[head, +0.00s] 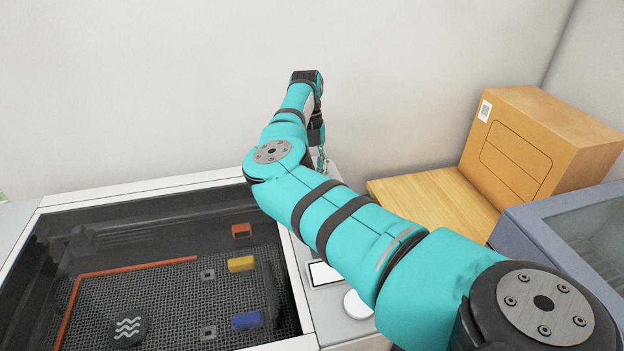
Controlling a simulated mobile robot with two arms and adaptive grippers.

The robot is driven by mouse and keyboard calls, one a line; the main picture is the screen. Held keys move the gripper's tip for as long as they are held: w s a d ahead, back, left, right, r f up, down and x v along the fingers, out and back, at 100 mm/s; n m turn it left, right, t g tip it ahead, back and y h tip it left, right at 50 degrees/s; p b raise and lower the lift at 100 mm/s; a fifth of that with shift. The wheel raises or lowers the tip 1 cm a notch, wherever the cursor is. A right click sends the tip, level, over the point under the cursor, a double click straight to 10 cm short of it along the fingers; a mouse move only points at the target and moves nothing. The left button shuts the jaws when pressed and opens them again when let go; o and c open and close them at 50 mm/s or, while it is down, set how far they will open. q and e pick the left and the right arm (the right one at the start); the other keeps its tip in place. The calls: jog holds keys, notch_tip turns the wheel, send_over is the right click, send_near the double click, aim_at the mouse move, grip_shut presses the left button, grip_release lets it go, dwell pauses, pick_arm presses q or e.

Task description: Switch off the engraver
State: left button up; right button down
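The engraver (110,196) stands at the lower left, a white-framed machine with a dark see-through top over a mesh bed. On its right-hand strip are a small display (322,273) and a round white knob or button (357,305), partly covered by my arm. My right arm reaches in from the lower right across this strip. My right gripper (321,160) hangs down over the strip's far end, mostly hidden behind the arm, so its fingers and any switch under it cannot be made out. My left gripper is out of view.
Inside the engraver lie red (241,230), yellow (241,264) and blue (246,320) blocks and a dark round disc (127,330) with wavy lines. Right of it are a wooden board (432,205), a cardboard box (535,150) and a grey-blue machine (570,240). A wall stands behind.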

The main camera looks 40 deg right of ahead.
dwell(0.3)
jog(key=c, duration=1)
grip_release()
jog(key=shift+w, duration=0.1)
jog(key=shift+o, duration=0.2)
jog(key=v, duration=1.2)
jog(key=shift+w+d, duration=0.2)
jog(key=shift+f, duration=0.1)
